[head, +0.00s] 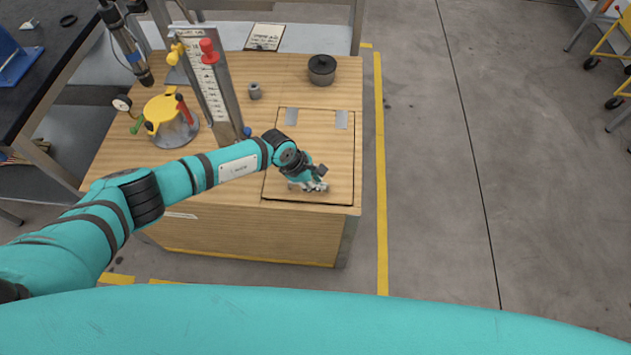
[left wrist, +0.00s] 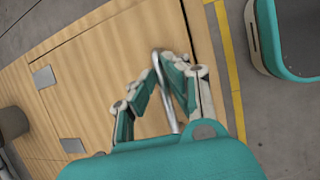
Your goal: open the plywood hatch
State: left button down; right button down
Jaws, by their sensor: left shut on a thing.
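The plywood hatch (head: 328,160) lies flat and closed in the wooden bench top, with a dark seam around it. Two grey hinge plates, one on the left (head: 291,116) and one on the right (head: 341,119), sit at its far edge. My left gripper (head: 317,186) is low over the near part of the hatch. In the left wrist view, my left gripper (left wrist: 170,65) is shut on a thin metal handle (left wrist: 165,88), its fingers closed on either side of the bar. The hatch (left wrist: 95,85) and its hinge plates also show there. My right gripper is in neither view.
A scale board (head: 208,80) and a yellow-topped device (head: 168,117) stand on the left. Open floor (head: 435,150) lies right of the bench.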

pick_arm(q)
jog(key=w+r+g+b, duration=0.1)
jog(key=w+r+b, duration=0.3)
jog(key=r, duration=0.4)
jog(key=w+r+g+b, duration=0.1)
jog(key=w+r+b, duration=0.2)
jog(key=r, duration=0.6)
jog(key=shift+w+a+r+n+b, duration=0.15)
jog(key=shift+w+n+b, duration=0.2)
jog(key=shift+w, duration=0.55)
